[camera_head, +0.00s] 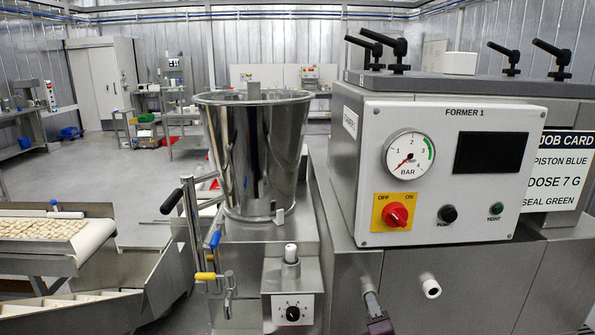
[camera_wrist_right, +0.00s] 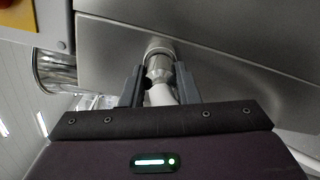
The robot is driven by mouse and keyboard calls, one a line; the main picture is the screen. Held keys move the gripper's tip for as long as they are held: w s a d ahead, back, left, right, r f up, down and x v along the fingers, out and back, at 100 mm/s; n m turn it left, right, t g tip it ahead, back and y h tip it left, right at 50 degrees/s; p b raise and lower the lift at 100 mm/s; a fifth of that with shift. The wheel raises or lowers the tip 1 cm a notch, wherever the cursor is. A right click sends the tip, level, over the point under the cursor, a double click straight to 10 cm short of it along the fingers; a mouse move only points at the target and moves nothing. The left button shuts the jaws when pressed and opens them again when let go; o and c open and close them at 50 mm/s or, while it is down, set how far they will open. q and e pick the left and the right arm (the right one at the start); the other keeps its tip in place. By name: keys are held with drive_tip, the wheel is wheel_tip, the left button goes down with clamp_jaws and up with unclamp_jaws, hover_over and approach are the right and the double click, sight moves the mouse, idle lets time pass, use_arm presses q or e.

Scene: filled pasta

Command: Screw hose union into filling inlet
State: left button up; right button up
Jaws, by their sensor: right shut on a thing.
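My right gripper (camera_wrist_right: 160,82) is shut on a pale metal hose union (camera_wrist_right: 159,68), one finger on each side of it. The union's far end meets a light round collar, which appears to be the filling inlet (camera_wrist_right: 157,45), on the grey steel machine front. They look in line and touching; thread engagement cannot be told. A white piece (camera_wrist_right: 161,95) shows between the fingers on the near side. In the head view the right gripper (camera_head: 368,296) shows at the bottom, below the control box, its grasp hidden there. My left gripper is not in view.
The white control box (camera_head: 450,170) with gauge and red switch (camera_head: 396,214) overhangs above. A white round stub (camera_head: 430,287) sticks out of the front to the right. Left stand the steel hopper (camera_head: 255,150), coloured valve handles (camera_head: 206,277) and a pasta conveyor (camera_head: 90,240).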

drive_tip(key=m+p, duration=0.1)
drive_tip(key=m, duration=0.4)
drive_tip(key=shift+r+m, duration=0.1)
drive_tip(key=shift+m, duration=0.2)
drive_tip(key=m, duration=0.4)
drive_tip(key=shift+m+p, duration=0.3)
drive_tip(key=m, duration=0.5)
drive_tip(key=shift+p, duration=0.4)
drive_tip(key=m, duration=0.6)
drive_tip(key=shift+p, duration=0.35)
